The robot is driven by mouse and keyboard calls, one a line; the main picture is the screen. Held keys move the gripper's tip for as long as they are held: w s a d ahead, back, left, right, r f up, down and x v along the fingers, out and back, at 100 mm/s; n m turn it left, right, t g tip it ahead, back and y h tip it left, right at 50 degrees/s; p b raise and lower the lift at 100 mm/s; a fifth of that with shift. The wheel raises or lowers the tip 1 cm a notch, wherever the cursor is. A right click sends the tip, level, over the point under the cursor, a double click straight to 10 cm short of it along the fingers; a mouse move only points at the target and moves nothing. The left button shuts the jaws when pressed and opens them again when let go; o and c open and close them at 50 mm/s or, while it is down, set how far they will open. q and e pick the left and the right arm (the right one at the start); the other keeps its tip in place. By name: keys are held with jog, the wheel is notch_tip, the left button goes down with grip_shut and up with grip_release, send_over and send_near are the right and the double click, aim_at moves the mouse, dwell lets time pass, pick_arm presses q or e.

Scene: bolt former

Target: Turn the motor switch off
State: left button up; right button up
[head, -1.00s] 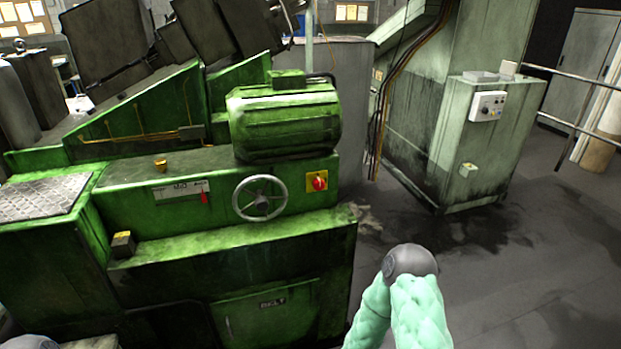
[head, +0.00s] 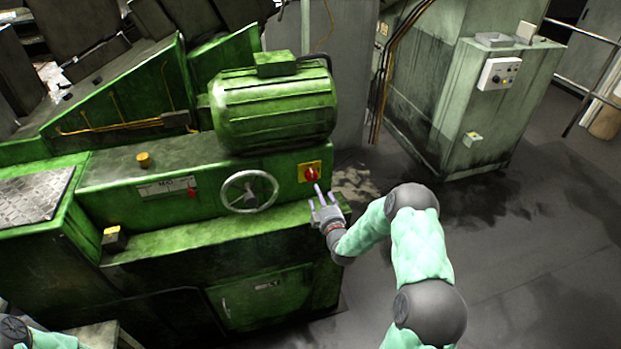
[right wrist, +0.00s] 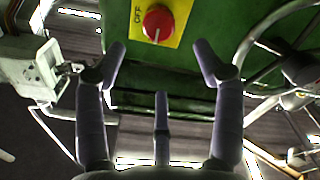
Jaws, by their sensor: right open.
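The motor switch (head: 311,174) is a red rotary knob on a yellow plate, on the front of the green machine to the right of the handwheel. In the right wrist view the red knob (right wrist: 158,23) sits near the top centre, with "OFF" lettered on the plate to its left. My right gripper (head: 318,192) is open and empty, just below and in front of the switch. In the right wrist view its fingers (right wrist: 160,62) are spread, and the knob shows beyond them, apart from them. My left gripper is not in view; only a bit of that arm shows at the lower left.
A metal handwheel (head: 249,191) stands close left of the switch. A green motor housing (head: 273,108) is above it. A ledge (head: 215,240) juts out below. A grey-green cabinet (head: 500,110) stands at the right, with open floor before it.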

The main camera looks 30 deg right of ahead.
aim_at(312, 178)
jog(key=x, duration=0.8)
jog(key=shift+w+f, duration=0.1)
jog(key=shift+w, duration=0.25)
jog(key=c, duration=1.1)
